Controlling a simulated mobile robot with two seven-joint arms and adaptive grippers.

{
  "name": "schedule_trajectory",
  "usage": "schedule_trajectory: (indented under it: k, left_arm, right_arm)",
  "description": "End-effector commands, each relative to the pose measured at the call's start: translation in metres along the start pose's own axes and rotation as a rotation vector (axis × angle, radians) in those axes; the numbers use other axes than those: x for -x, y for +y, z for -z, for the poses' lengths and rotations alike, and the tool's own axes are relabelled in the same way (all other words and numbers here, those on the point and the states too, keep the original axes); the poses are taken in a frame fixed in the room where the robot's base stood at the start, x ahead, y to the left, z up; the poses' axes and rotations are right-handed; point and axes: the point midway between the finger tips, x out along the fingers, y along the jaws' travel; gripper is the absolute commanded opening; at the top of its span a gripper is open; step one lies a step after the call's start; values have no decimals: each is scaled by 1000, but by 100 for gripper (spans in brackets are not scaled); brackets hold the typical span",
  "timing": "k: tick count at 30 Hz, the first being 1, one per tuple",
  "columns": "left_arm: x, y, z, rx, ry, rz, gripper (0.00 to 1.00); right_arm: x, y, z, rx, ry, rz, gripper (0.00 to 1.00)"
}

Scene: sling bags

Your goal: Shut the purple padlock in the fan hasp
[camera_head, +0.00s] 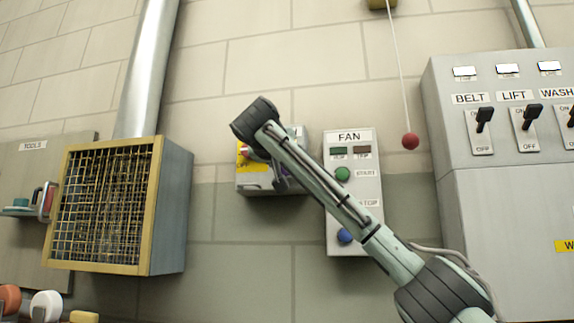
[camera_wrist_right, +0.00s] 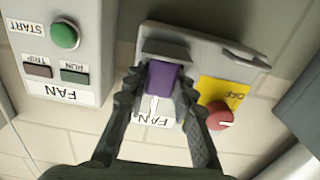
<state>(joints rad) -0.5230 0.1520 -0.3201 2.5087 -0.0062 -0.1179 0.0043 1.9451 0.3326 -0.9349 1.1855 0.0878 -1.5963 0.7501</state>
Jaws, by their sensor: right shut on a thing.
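The purple padlock (camera_wrist_right: 162,76) is between the fingers of my right gripper (camera_wrist_right: 162,88) in the right wrist view, which sees the panel turned over. The gripper is shut on the padlock's body. A pale strip beside the body may be its shackle; I cannot tell whether it passes through the hasp or is closed. The padlock is at the grey fan switch box (camera_wrist_right: 215,58), which has a red knob (camera_wrist_right: 220,116) on a yellow OFF plate. In the head view my right wrist and arm cover much of this box (camera_head: 262,188). My left gripper is out of view.
The FAN control panel (camera_head: 353,190) stands close to the right of the box in the head view. A red ball (camera_head: 410,141) hangs on a cord farther right. A grey switch cabinet (camera_head: 505,215) is at the right and a mesh-fronted box (camera_head: 105,205) at the left.

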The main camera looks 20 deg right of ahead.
Motion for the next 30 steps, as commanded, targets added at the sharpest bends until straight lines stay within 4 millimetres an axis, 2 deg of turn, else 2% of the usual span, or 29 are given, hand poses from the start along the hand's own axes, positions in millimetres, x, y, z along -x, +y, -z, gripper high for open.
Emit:
schedule_trajectory:
  k: [5, 6, 11, 17, 24, 30]
  left_arm:
    - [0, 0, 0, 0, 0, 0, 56]
    - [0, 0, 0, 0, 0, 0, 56]
    - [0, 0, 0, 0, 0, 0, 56]
    - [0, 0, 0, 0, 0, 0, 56]
    - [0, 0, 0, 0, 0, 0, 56]
    - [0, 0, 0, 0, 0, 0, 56]
  right_arm:
    - [0, 0, 1, 0, 1, 0, 0]
    - [0, 0, 1, 0, 1, 0, 30]
    - [0, 0, 1, -1, 1, 0, 49]
    - [0, 0, 0, -1, 0, 0, 49]
    - [0, 0, 0, 0, -1, -1, 77]
    - [0, 0, 0, 0, 0, -1, 77]
